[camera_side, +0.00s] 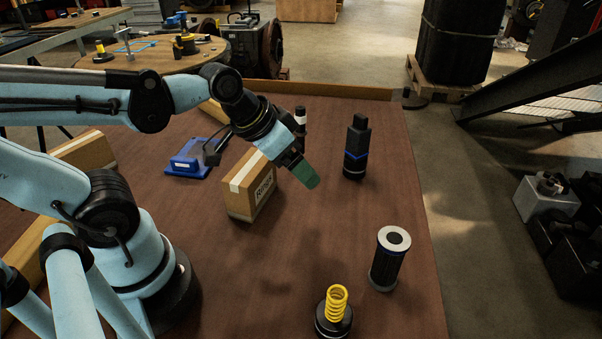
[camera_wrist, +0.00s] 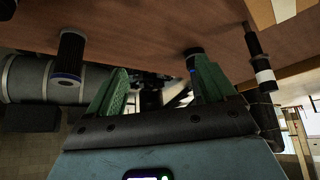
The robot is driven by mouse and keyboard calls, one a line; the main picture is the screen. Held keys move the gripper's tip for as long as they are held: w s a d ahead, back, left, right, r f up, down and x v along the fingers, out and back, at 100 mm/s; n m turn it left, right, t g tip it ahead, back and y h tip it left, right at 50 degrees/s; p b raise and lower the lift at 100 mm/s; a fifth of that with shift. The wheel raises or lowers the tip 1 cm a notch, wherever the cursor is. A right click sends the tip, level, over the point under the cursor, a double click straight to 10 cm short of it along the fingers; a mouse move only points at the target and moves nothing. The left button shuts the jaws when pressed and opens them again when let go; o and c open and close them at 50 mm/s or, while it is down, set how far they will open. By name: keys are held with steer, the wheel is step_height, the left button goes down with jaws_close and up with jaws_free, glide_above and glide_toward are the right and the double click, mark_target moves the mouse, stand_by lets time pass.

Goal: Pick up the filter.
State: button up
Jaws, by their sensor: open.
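The filter (camera_side: 388,258) is a dark ribbed cylinder with a pale ring-shaped top, standing upright near the right edge of the brown tabletop. What looks like the same filter shows at the upper left of the wrist view (camera_wrist: 69,55), outside the fingers. My gripper (camera_side: 306,176) has green fingers and is above the table, up and to the left of the filter in the side view, well apart from it. In the wrist view my gripper (camera_wrist: 158,75) has its two green fingers spread, with nothing held between them.
A black bottle-like part with a blue band (camera_side: 356,150) stands behind the filter. A yellow spring on a black base (camera_side: 335,310) stands in front left of it. A cardboard box (camera_side: 250,186) and a blue part (camera_side: 190,160) are left of my gripper.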

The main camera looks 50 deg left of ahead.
steer(key=w+d+f+m+g+h, duration=0.2)
steer(key=d+m+g+h, duration=0.1)
steer(key=d+m+h, duration=0.25)
steer(key=m+g+h, duration=0.3)
steer(key=m+h, duration=0.4)
steer(key=m, duration=0.4)
glide_toward(396, 239)
steer(key=x, duration=0.4)
steer(key=s+x, duration=0.1)
steer(key=x, duration=0.1)
steer(key=shift+d, duration=0.25)
steer(key=shift+w+x, duration=0.15)
steer(key=shift+x, duration=0.75)
steer(key=shift+w+x, duration=0.15)
steer(key=shift+x, duration=0.8)
steer(key=shift+w+x, duration=0.2)
steer(key=shift+x, duration=0.7)
steer(key=shift+a+f, duration=0.1)
steer(key=shift+a, duration=0.05)
steer(key=c, duration=1.2)
